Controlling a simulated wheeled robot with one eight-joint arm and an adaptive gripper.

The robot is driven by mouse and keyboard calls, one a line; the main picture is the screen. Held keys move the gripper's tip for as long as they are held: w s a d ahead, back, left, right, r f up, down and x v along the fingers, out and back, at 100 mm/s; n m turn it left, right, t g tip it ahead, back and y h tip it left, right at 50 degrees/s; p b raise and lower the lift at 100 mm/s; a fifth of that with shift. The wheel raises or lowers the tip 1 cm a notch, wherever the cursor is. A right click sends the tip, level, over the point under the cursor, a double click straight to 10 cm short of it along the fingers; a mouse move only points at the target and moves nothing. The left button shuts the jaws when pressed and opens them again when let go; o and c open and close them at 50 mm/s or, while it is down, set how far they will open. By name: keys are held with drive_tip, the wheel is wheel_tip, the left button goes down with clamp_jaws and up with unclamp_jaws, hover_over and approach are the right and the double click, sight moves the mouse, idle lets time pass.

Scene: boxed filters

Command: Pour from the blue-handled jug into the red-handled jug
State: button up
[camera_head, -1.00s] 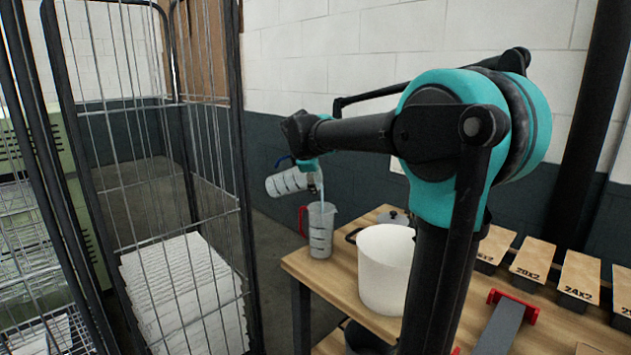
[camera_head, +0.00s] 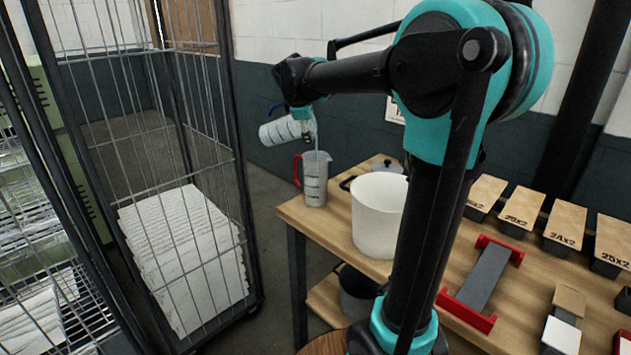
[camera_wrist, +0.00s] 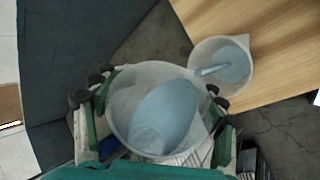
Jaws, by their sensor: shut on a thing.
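The blue-handled jug (camera_head: 280,131) is strongly tilted in the air, mouth to the right, and it also shows in the wrist view (camera_wrist: 125,105) with pale blue liquid in it. My gripper (camera_head: 300,110) is shut on it; the wrist view shows a finger on either side of the jug. The red-handled jug (camera_head: 314,184) stands upright on the table's left end, below and right of the tilted jug. In the wrist view it (camera_wrist: 240,50) holds bluish liquid, and a stream crosses its rim from the tilted jug.
A white pot (camera_head: 378,225) stands on the wooden table (camera_head: 335,232) right of the red-handled jug, with a lid (camera_head: 388,166) behind it. A wire cage trolley (camera_head: 236,190) stands at left. Boxed filters (camera_head: 523,205) line the right.

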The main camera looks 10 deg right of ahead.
drive_tip(key=shift+r, duration=0.15)
drive_tip(key=shift+w+a+r+n+g+h, duration=0.15)
drive_tip(key=shift+r+n+g+h, duration=0.35)
drive_tip(key=shift+r+h, duration=0.5)
drive_tip(key=shift+r, duration=0.2)
drive_tip(key=shift+a+r+g+h, duration=0.1)
drive_tip(key=shift+r+g+h, duration=0.2)
drive_tip(key=shift+r, duration=0.2)
drive_tip(key=shift+r+n+h, duration=0.3)
drive_tip(key=shift+r+n, duration=0.1)
drive_tip(key=shift+r, duration=0.1)
drive_tip(key=shift+r+g, duration=0.1)
drive_tip(key=shift+g, duration=0.2)
